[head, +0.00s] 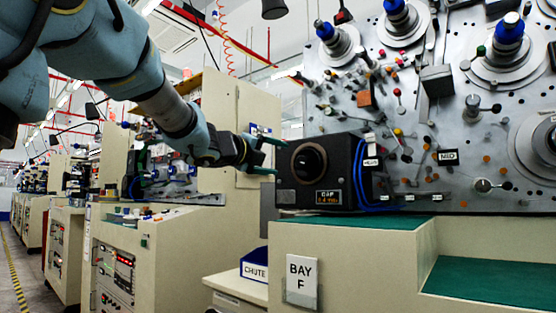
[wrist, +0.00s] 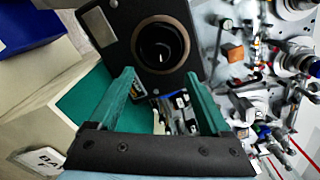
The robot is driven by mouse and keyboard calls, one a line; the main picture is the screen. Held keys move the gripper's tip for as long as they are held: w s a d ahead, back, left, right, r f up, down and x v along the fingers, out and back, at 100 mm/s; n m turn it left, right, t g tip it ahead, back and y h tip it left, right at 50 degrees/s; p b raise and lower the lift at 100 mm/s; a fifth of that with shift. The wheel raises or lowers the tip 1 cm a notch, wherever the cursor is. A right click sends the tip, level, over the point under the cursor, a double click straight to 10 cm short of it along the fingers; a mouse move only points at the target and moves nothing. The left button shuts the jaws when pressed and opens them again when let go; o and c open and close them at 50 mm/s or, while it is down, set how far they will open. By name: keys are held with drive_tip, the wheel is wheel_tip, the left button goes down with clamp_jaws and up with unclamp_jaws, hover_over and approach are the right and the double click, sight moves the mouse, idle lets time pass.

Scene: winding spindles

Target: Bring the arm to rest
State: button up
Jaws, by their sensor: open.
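My gripper (head: 279,156) has teal fingers and is open, with nothing between them. In the head view my arm reaches in from the upper left, and the fingertips point right at the dark box (head: 287,196) with a round black dial (head: 309,162). In the wrist view my gripper (wrist: 160,73) is spread below the dial (wrist: 160,45) of the same box (wrist: 115,20). I cannot tell exactly how far the fingertips are from the box, but no grip on it shows.
The box stands on a green-topped cream bench (head: 365,222) beside a grey panel (head: 465,100) with spindles and pegs. Blue cables (head: 358,180) run at its right side. A blue CHUTE bin (head: 254,269) and a BAY F sign (head: 302,282) sit below. Cream machines (head: 165,255) line the left.

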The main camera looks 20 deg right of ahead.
idle(0.3)
drive_tip(key=w+a+f+n+t+y, duration=0.2)
drive_tip(key=w+a+f+n+y, duration=0.2)
drive_tip(key=a+f+n, duration=0.25)
drive_tip(key=w+a+f+n+t+y, duration=0.1)
drive_tip(key=w+a+f+n+y, duration=0.25)
drive_tip(key=a+f+n, duration=0.35)
drive_tip(key=s+a+f+n+g+y, duration=0.1)
drive_tip(key=a+f+n+y, duration=0.3)
drive_tip(key=f, duration=0.3)
drive_tip(key=s+a+f+n+y, duration=0.1)
drive_tip(key=a+f+n, duration=0.3)
drive_tip(key=a+f, duration=0.3)
drive_tip(key=s+a+f+n+g+y, duration=0.2)
drive_tip(key=s+a+f+n+g, duration=0.4)
drive_tip(key=s+f, duration=0.4)
drive_tip(key=s+a+f+n+g+y, duration=0.1)
drive_tip(key=s+a+f+n+g, duration=0.25)
drive_tip(key=s+f+n, duration=0.55)
wheel_tip(320, 180, up, 21)
drive_tip(key=m+p, duration=0.2)
drive_tip(key=p, duration=1.9)
drive_tip(key=shift+s+a+r, duration=0.15)
drive_tip(key=shift+s+a, duration=0.1)
